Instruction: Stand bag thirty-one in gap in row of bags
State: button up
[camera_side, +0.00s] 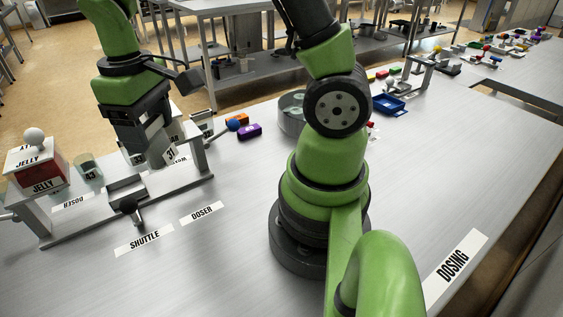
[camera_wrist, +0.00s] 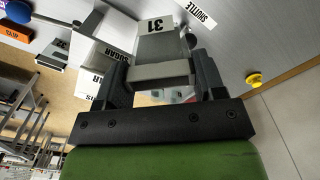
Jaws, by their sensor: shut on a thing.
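Bag thirty-one (camera_side: 170,155) is a pale grey piece with a "31" label. It hangs in my gripper (camera_side: 150,138) above the dosing rig at left in the side view. In the wrist view the bag (camera_wrist: 157,42) sits between the two fingers of my gripper (camera_wrist: 160,78), which is shut on it. Whether its foot touches anything below is hidden. Another grey piece with a number label (camera_wrist: 60,45) stands apart at upper left in the wrist view; its number is hard to read.
A white SUGAR box (camera_wrist: 102,55) is close beside the bag. The JELLY box (camera_side: 37,165) and a numbered clear cup (camera_side: 88,170) are at far left. A shuttle tray (camera_side: 126,190) lies in front. Orange and purple blocks (camera_side: 248,130) lie behind.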

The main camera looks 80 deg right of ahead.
aim_at(145, 122)
notch_tip(145, 122, up, 5)
jog(key=shift+f, duration=0.2)
jog(key=shift+s+d+r, duration=0.15)
jog(key=shift+d+r, duration=0.1)
jog(key=shift+d, duration=0.3)
jog(key=s+d+m, duration=0.9)
jog(key=s+d, duration=0.7)
jog(key=s, duration=0.3)
jog(key=shift+a+f, duration=0.15)
jog(key=shift+f, duration=4.45)
jog(key=shift+a+f, duration=0.1)
jog(key=shift+f, duration=4.5)
jog(key=shift+f, duration=0.15)
